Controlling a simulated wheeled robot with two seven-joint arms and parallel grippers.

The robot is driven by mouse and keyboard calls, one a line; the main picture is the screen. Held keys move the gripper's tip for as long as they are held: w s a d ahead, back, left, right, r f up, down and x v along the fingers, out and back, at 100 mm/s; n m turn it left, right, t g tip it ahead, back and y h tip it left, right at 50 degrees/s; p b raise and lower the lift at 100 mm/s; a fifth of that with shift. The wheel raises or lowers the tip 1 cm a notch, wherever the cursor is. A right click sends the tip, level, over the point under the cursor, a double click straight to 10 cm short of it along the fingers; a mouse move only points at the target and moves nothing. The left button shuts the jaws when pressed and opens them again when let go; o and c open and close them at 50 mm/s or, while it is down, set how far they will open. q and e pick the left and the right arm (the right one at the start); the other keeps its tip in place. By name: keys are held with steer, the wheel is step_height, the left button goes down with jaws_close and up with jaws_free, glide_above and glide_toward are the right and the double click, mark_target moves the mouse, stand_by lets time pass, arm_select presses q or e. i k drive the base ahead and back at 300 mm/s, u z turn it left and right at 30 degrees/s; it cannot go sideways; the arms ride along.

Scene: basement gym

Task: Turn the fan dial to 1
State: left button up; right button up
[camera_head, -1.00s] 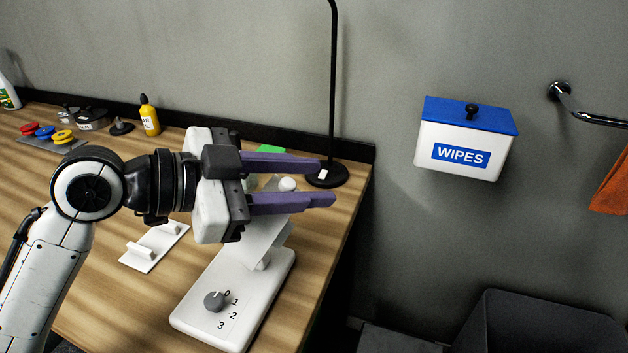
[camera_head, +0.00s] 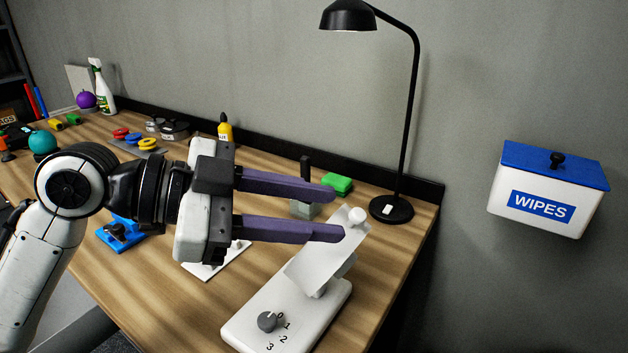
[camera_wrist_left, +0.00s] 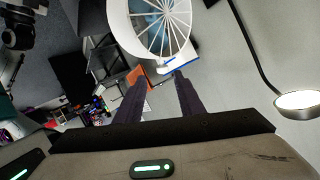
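The white fan stands on the wooden table; its base (camera_head: 315,307) carries a grey dial (camera_head: 267,321) with the numbers 0 to 3 to its right and below. The dial's light mark seems to face the 0, but it is small. A tilted white part (camera_head: 325,258) rises from the base. In the left wrist view the round white fan head with its wire grille (camera_wrist_left: 165,28) lies beyond the fingers. My left gripper (camera_head: 338,214) is open and empty, its purple fingers above and behind the dial, apart from it. My right gripper is not in view.
A black desk lamp (camera_head: 391,209) stands at the table's back right corner, near my left fingertips. A green block (camera_head: 337,184) and a white plate (camera_head: 212,268) lie near the gripper. A wipes box (camera_head: 546,195) hangs on the wall. The table front left of the base is clear.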

mark_target(267, 321)
steer(key=k, duration=1)
